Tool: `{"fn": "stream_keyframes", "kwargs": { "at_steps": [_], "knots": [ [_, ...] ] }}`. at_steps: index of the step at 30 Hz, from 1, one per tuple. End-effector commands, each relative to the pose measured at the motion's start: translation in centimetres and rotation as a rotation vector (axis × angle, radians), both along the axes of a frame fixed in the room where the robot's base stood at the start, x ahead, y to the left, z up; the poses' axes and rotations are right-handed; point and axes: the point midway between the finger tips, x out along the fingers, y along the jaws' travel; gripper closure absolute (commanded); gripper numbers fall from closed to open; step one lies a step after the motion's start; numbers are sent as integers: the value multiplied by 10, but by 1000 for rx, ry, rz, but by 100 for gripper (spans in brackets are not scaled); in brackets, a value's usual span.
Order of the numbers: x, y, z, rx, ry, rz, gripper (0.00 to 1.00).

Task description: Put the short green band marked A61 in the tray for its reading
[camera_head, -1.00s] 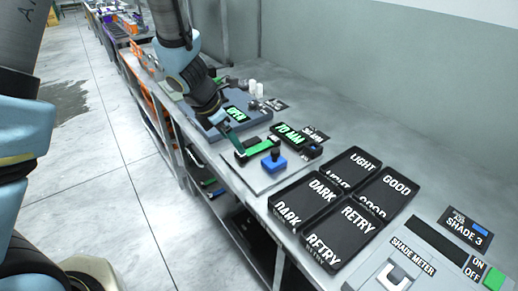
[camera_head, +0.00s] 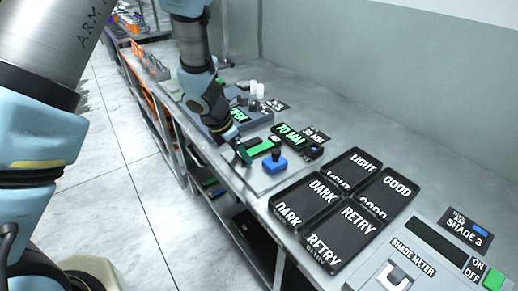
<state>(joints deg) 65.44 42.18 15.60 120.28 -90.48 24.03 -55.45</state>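A short green band (camera_head: 262,147) lies on a small dark fixture on the bench; its A61 mark is too small to read. My gripper (camera_head: 243,156) is low at the left end of the band, with its fingers partly hidden, so I cannot tell whether they are closed on it. Several black trays stand to the right: the LIGHT tray (camera_head: 372,152), the DARK tray (camera_head: 309,205), the GOOD tray (camera_head: 405,193) and the RETRY tray (camera_head: 368,229). The shade meter (camera_head: 370,283) at the lower right has a sign (camera_head: 462,231) reading SHADE 3.
A blue block with a black knob (camera_head: 275,165) sits just right of the band. A display reading 70 MM (camera_head: 289,134) stands behind. A grey device with a green screen (camera_head: 238,114) is close to my arm. The bench between the wall and trays (camera_head: 400,135) is clear.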

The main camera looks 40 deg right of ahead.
Motion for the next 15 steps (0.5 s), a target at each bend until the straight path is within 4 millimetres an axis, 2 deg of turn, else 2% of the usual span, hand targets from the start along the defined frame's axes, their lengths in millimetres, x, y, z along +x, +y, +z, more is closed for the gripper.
{"fn": "stream_keyframes", "kwargs": {
  "at_steps": [2,15],
  "knots": [
    [0,0,0,0,0,0,34],
    [0,0,0,0,0,0,84]
  ]
}}
